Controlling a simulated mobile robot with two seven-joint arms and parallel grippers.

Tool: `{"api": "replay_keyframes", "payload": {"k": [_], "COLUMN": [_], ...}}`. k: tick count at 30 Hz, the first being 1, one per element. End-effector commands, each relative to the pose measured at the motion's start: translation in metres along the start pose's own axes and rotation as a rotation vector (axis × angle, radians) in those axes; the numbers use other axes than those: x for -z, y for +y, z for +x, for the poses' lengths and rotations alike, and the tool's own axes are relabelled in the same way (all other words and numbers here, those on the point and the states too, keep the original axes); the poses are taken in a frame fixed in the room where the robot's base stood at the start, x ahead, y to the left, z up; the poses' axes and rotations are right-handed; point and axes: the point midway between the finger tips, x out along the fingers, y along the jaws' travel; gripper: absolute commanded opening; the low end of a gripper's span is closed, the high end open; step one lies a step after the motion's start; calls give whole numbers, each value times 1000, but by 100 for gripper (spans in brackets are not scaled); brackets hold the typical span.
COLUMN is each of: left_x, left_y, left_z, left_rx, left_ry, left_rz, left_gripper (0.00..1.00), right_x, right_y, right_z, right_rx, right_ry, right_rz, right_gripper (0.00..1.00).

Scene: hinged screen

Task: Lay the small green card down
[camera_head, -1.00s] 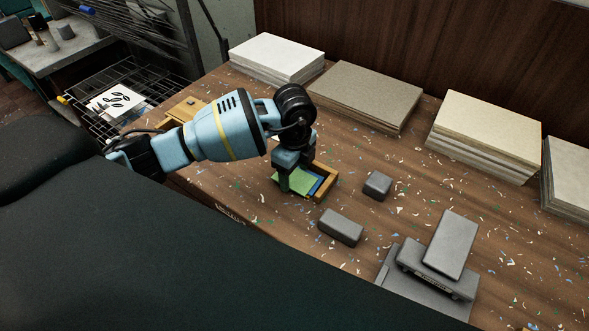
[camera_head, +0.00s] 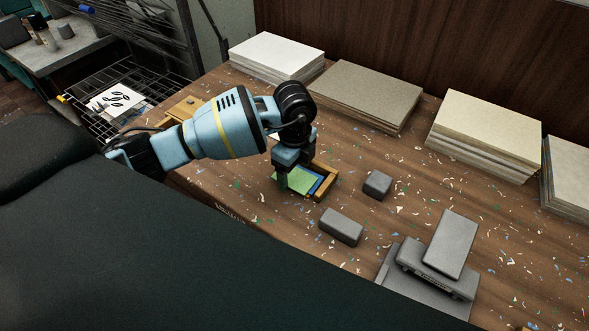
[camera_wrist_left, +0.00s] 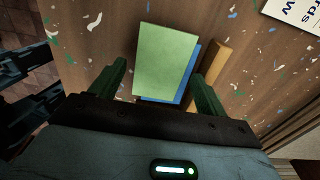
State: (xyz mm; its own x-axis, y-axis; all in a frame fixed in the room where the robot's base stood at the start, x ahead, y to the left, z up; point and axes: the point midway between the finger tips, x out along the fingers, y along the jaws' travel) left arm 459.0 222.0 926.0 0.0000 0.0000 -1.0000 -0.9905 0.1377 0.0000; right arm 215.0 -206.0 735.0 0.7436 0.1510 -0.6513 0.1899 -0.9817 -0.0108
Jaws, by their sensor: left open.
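The small green card (camera_head: 297,180) lies flat in the low wooden tray (camera_head: 325,187), partly over a blue card (camera_head: 317,185). In the left wrist view, the green card (camera_wrist_left: 165,60) shows between my two fingers, with the blue card (camera_wrist_left: 190,78) showing along its right and lower edges. My left gripper (camera_head: 290,176) is open just above the card, fingers pointing down. In the left wrist view there is a gap between each finger and the green card. My right gripper is not in view.
Two grey blocks (camera_head: 341,227) (camera_head: 377,185) lie right of the tray. A grey device with a raised panel (camera_head: 451,244) stands at front right. Sheet stacks (camera_head: 365,95) line the back. Small coloured scraps dot the table (camera_head: 350,160). A wire rack (camera_head: 140,80) is at the left.

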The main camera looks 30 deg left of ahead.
Motion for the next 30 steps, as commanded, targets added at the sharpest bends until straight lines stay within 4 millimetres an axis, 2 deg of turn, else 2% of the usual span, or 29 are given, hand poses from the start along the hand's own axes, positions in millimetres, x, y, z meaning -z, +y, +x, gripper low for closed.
{"api": "replay_keyframes", "payload": {"k": [21, 30], "left_x": [0, 0], "left_y": [-1, 0], "left_z": [-61, -65], "left_rx": [3, 0], "left_ry": [0, -1], "left_rz": [-1, 0], "left_gripper": [75, 75], "right_x": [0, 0], "right_y": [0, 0], "right_z": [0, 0], "right_rx": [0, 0], "right_ry": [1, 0], "right_rz": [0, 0], "right_gripper": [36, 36]}}
